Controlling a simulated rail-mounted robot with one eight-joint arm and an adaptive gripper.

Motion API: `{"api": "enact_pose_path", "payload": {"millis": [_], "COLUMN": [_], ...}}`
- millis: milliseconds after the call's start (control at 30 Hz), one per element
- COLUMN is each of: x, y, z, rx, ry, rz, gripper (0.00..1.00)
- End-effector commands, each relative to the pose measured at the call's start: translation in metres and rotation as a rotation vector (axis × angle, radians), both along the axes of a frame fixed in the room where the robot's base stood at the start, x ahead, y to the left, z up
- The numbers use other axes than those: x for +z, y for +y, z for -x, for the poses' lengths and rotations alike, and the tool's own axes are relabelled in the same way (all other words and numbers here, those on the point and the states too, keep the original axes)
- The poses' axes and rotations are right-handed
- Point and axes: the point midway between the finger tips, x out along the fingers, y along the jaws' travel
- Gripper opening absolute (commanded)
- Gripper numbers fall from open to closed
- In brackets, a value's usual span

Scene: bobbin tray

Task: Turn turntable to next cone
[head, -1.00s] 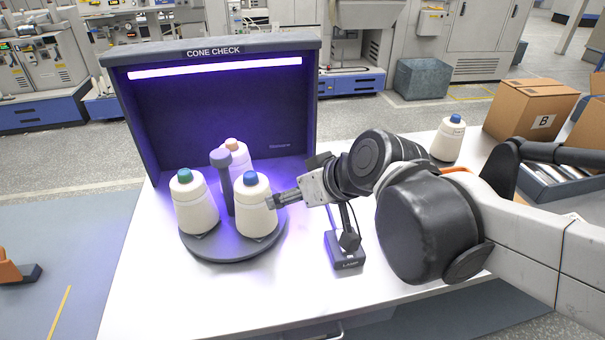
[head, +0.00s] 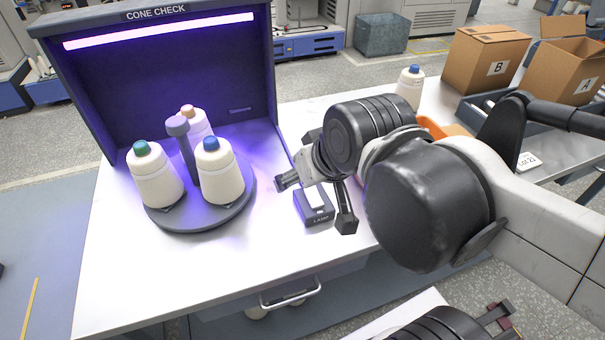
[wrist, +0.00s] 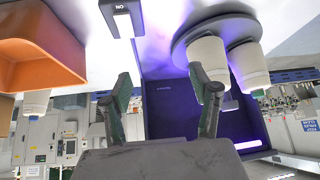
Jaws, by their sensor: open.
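The round grey turntable (head: 200,218) stands on the white table in front of the dark booth. It carries three white cones: a green-topped one (head: 155,178) at front left, a blue-topped one (head: 220,178) at front right and a peach-topped one (head: 201,124) behind. A grey knobbed post (head: 188,158) rises between them. My gripper (head: 316,201) is open and empty, right of the turntable and apart from it, over the lamp switch box (head: 322,214). In the wrist view my fingers (wrist: 165,92) are spread, with the turntable (wrist: 182,42) and two cones upside down at upper right.
The lit "CONE CHECK" booth (head: 75,85) walls the back of the turntable. Another blue-topped cone (head: 409,88) stands at the table's right back. Cartons B (head: 482,62) and A (head: 567,75) lie beyond. An orange bin (wrist: 35,58) shows in the wrist view. The front table area is clear.

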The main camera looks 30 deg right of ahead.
Motion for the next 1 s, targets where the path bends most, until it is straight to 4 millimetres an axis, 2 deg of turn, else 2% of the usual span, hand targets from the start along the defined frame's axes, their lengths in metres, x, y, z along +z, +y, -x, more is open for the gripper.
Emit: {"api": "enact_pose_path", "payload": {"millis": [333, 467, 567, 800, 1000], "x": [0.001, 0.012, 0.032, 0.083, 0.115], "y": [0.0, 0.004, 0.01, 0.034, 0.058], "z": [-0.001, -0.008, -0.022, -0.071, -0.113], "rx": [0.0, -0.023, -0.072, -0.254, -0.422], "ry": [0.001, 0.019, 0.055, 0.175, 0.276], "rz": [-0.001, -0.025, -0.067, -0.195, -0.278], "gripper": [0.59, 0.59, 0.59, 0.59, 0.59]}}
